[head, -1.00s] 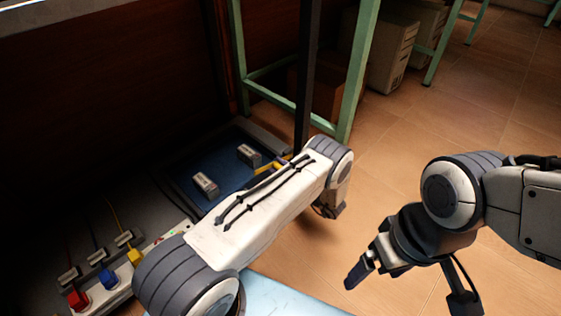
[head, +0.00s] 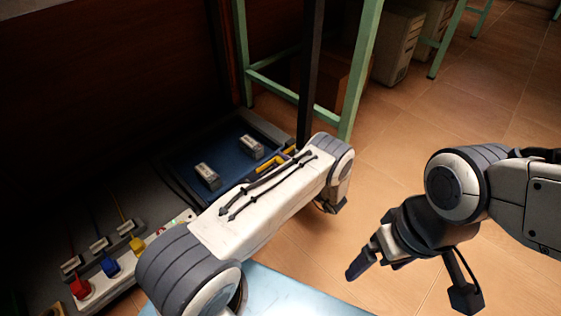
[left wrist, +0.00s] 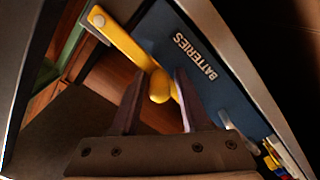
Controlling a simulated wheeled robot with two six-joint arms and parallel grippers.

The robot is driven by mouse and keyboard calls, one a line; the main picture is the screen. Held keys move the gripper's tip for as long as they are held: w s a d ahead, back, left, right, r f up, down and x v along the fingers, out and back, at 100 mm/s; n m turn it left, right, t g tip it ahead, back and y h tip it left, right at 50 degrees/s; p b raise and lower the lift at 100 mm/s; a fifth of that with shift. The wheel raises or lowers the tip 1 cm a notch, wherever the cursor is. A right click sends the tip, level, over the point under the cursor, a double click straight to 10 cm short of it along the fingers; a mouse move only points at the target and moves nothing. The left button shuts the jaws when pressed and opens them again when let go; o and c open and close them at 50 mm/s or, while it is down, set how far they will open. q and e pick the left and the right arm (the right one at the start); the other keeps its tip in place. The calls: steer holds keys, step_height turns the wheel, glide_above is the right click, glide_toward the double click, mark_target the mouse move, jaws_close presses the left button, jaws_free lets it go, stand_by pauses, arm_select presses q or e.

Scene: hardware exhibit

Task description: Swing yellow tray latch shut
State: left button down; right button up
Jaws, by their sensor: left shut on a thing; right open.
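The yellow latch (left wrist: 124,42) is a bar on a round pivot at the edge of the blue tray marked BATTERIES (left wrist: 165,30). My left gripper (left wrist: 160,75) is shut on the latch, with the bar's rounded end between its fingers in the left wrist view. In the head view, part of the latch (head: 270,163) shows beside the tray (head: 228,188), but my left forearm hides the left gripper's fingers. The latch bar stands at a slant to the tray edge in the wrist view. My right gripper (head: 411,280) is open and empty over the floor at right.
Two pale blocks (head: 207,175) stand in the tray. Red, blue and yellow plugs (head: 109,264) with cables are at the lower left. A green frame (head: 358,75) and a dark post (head: 309,75) stand just behind.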

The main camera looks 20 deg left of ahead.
arm_select(q)
steer(key=c, duration=0.7)
jaws_free()
steer(key=shift+f, duration=0.55)
steer(key=shift+d+r, duration=0.1)
steer(key=shift+d, duration=0.15)
steer(key=p+v, duration=0.3)
steer(key=v, duration=0.7)
steer(key=shift+s+r+p, duration=0.1)
steer(key=shift+p, duration=0.25)
